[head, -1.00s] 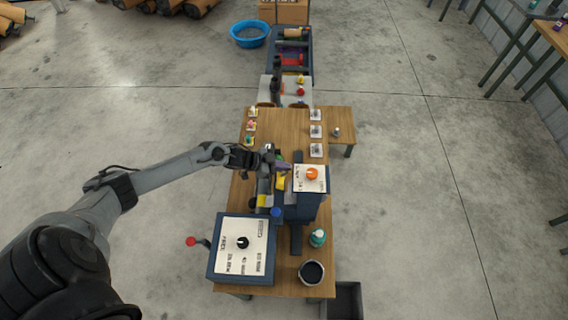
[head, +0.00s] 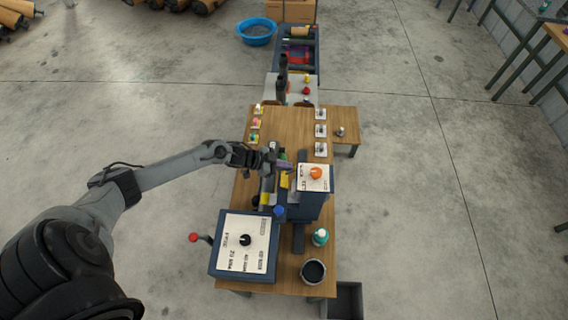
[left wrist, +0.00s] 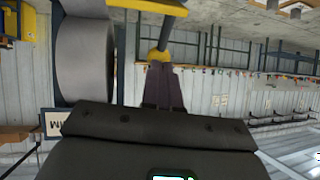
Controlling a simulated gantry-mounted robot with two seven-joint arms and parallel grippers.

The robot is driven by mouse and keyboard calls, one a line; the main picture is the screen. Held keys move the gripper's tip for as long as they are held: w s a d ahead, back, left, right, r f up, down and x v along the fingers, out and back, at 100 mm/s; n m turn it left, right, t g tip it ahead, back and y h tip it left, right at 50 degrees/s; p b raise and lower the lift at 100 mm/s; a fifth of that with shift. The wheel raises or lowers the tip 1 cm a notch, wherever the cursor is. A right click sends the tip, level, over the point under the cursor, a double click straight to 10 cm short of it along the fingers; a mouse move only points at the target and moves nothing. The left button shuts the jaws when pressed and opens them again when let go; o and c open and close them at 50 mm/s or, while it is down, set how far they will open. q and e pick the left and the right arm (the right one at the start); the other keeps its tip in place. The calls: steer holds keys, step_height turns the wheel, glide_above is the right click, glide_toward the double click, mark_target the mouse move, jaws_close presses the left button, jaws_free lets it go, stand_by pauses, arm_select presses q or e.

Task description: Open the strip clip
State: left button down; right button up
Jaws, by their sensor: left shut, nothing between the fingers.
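My left gripper (head: 281,163) reaches in from the left over the far half of the wooden bench, beside the dark-blue machine. Its dark purplish fingers (left wrist: 163,88) are together with nothing between them. In the left wrist view, a yellow rounded end (left wrist: 160,55) on a post shows right at the fingertips; I cannot tell whether they touch. A small yellow part (head: 284,181) shows just below the gripper in the head view. I cannot tell which part is the strip clip; it may be one of these yellow pieces. My right gripper is not in view.
A box with an orange knob (head: 316,173) stands right of the gripper. A control box (head: 246,262) with a black knob and red-ended lever sits at the near left. A teal bottle (head: 320,237) and dark pot (head: 313,271) stand at near right. A grey cylinder (left wrist: 85,60) is close beside the fingers.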

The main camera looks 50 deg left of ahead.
arm_select(q)
steer(key=shift+s+a+r+p, duration=0.1)
steer(key=shift+r+p, duration=0.3)
steer(key=s+a+r+p, duration=0.3)
steer(key=s+a+r, duration=0.2)
steer(key=s+r, duration=0.4)
steer(key=s+d+f+n+h+p, duration=0.2)
steer(key=s+d+p, duration=0.15)
steer(key=d, duration=0.65)
steer(key=s+d+r+n+t+y+p, duration=0.1)
steer(key=d+r+n+y, duration=0.1)
steer(key=d+r, duration=0.35)
steer(key=s+d+r+n+t+y+p, duration=0.1)
steer(key=d+r+n+y, duration=0.1)
steer(key=d, duration=0.7)
steer(key=s+a+r+g+y, duration=0.1)
steer(key=s+r+g+y, duration=0.1)
steer(key=s+g, duration=0.2)
steer(key=s+a+r+g+y, duration=0.2)
steer(key=s+r+g, duration=0.1)
steer(key=s, duration=0.4)
steer(key=shift+s+a+n+g+y+p, duration=0.2)
steer(key=shift+a+n+g+y+p, duration=0.1)
steer(key=shift+n+g+p, duration=0.1)
